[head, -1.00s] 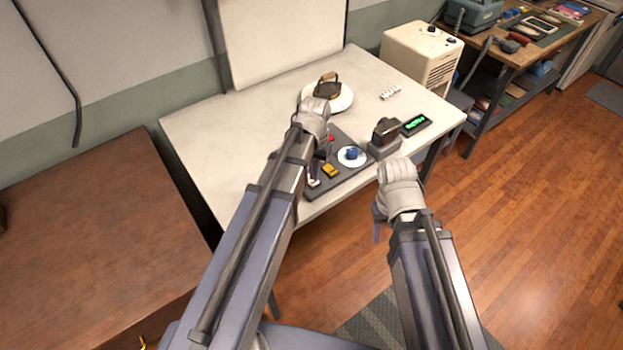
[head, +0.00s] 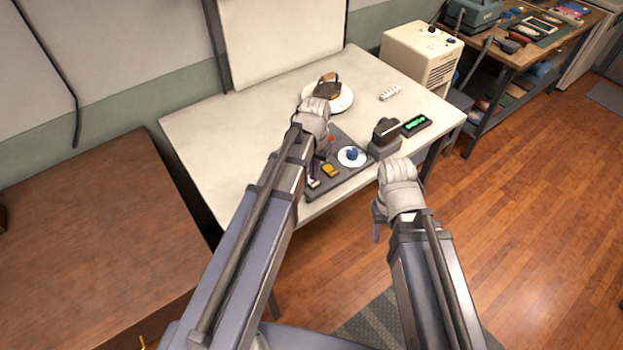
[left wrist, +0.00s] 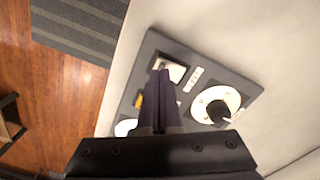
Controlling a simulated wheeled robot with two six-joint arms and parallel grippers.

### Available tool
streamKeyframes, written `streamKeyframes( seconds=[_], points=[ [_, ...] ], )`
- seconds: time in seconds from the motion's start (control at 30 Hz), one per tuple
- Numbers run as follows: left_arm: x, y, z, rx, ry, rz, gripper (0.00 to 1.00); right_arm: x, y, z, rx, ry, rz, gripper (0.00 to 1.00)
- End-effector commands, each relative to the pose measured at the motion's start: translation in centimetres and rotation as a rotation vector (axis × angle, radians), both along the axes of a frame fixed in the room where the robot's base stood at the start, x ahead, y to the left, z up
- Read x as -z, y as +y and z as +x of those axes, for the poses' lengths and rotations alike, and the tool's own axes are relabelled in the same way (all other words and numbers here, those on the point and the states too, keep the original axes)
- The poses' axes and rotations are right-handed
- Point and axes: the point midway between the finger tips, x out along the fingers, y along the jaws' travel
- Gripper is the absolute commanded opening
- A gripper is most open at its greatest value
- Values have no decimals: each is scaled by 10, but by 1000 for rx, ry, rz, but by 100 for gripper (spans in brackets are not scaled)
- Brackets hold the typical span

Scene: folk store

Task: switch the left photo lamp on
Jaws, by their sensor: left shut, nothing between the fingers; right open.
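A dark grey control panel (head: 350,183) lies near the front edge of the white table; it also fills the middle of the left wrist view (left wrist: 190,60). It carries a blue knob on a white disc (head: 352,156), a yellow switch (head: 331,171), a small red part (head: 331,138) and a white-plated switch (left wrist: 171,70). My left gripper (left wrist: 159,75) is shut and empty, its tips over the panel beside the white-plated switch; I cannot tell whether they touch it. In the head view my left arm hides part of the panel. My right gripper (head: 377,222) is open, in front of the table. I cannot make out any photo lamp.
An iron-like object on a white round plate (head: 342,103) stands behind the panel. A white board (head: 285,40) stands at the back. A brown table (head: 90,240) is at left.

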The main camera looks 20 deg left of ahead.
Motion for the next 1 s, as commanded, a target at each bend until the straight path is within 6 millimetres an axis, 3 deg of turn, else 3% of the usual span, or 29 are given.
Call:
streamKeyframes(
  seconds=[1.0],
  points=[
    [8,0,0,0,0,0,0,8,0,0,0,0,0,50]
  ],
)
